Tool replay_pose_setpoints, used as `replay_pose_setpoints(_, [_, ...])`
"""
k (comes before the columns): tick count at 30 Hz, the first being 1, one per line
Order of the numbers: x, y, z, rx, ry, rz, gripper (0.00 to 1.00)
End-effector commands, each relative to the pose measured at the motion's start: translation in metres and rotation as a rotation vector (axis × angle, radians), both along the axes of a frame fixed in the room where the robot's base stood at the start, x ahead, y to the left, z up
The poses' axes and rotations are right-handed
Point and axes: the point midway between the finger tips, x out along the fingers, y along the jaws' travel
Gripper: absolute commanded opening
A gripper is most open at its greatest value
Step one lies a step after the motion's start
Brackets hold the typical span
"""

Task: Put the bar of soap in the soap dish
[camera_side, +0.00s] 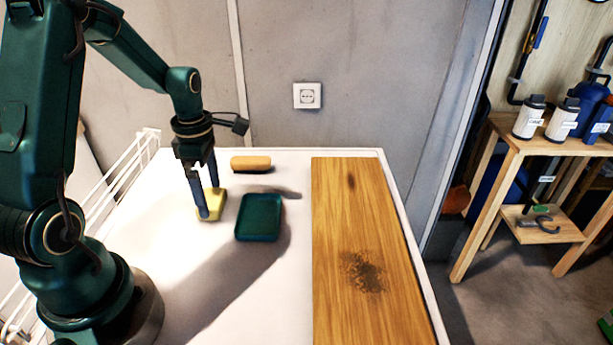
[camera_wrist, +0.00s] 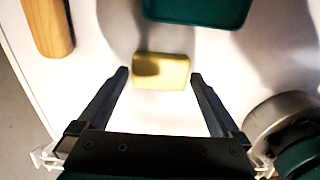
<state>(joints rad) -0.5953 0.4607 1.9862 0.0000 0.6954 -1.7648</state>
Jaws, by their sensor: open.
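The bar of soap (camera_side: 214,203) is a pale yellow block on the white worktop. It also shows in the wrist view (camera_wrist: 162,71), just beyond the fingertips. My gripper (camera_side: 207,203) is open and low over the soap; in the wrist view its two fingers (camera_wrist: 159,76) stand apart, one toward each end of the soap. The side view does not show whether a finger touches it. The soap dish (camera_side: 259,217) is a dark green, shallow rectangular tray to the right of the soap, apart from it. Its near part shows at the top of the wrist view (camera_wrist: 196,12). The dish looks empty.
A brush-like item with a wooden top (camera_side: 251,163) lies behind the soap and dish, and shows at upper left in the wrist view (camera_wrist: 48,27). A long wooden board (camera_side: 345,220) with a dark speckled patch lies right of the dish. A white rack (camera_side: 110,190) is at left.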

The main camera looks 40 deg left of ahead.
Motion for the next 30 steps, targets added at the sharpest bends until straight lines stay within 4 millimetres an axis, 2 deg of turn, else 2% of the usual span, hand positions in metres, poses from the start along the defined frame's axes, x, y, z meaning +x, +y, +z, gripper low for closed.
replay_pose_setpoints(5, [-0.001, -0.001, -0.015, -0.001, 0.003, -0.001, 1.00])
replay_pose_setpoints(13, [0.000, 0.000, -0.016, 0.001, -0.001, -0.002, 1.00])
replay_pose_setpoints(14, [0.000, 0.000, -0.016, 0.001, -0.001, -0.002, 0.92])
replay_pose_setpoints(18, [0.000, 0.000, -0.016, 0.001, -0.001, -0.002, 0.39])
replay_pose_setpoints(20, [0.000, 0.000, -0.016, 0.001, -0.001, -0.002, 0.24])
replay_pose_setpoints(30, [0.000, 0.000, -0.011, 0.001, -0.002, -0.002, 0.23])
